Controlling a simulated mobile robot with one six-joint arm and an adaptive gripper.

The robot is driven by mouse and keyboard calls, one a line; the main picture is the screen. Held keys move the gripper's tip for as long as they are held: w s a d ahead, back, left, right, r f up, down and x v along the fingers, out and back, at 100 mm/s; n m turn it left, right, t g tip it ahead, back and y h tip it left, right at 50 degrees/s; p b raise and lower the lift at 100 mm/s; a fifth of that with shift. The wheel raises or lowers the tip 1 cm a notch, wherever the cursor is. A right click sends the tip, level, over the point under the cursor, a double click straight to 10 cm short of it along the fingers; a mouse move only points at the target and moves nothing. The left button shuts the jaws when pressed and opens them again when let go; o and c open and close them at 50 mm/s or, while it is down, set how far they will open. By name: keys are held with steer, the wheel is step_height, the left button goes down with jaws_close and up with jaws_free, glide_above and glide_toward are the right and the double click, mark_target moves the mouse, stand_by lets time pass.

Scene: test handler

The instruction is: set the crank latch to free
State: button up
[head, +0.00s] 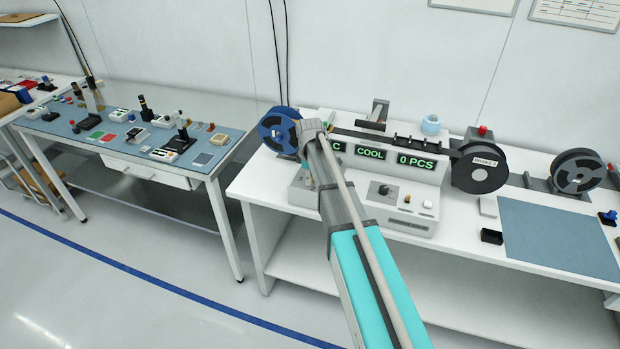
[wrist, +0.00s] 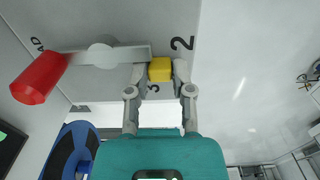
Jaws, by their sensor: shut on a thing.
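In the wrist view, a flat grey crank arm (wrist: 125,55) lies across a light panel, with a round hub (wrist: 101,56) and a red handle (wrist: 35,80) at its left end. A small yellow block (wrist: 159,69), which looks like the crank latch, sits at the arm's right end. My gripper (wrist: 160,80) is shut on this yellow block, one finger on each side. The numbers 2 and 3 are marked on the panel near the block, and another mark shows at upper left. In the head view my arm hides the crank and the gripper.
The test handler (head: 400,208) stands on a white bench with lit displays reading COOL and 0 PCS. A blue reel (head: 270,132) is left of my arm, and a dark reel (head: 480,170) is to the right. A blue mat (head: 555,240) lies bare at the right.

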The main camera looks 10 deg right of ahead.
jaws_close()
steer(key=shift+s+a, duration=0.35)
steer(key=shift+s, duration=0.25)
steer(key=shift+s+a, duration=0.35)
steer(key=shift+s, duration=0.25)
steer(key=o, duration=0.9)
jaws_free()
steer(key=shift+w, duration=0.15)
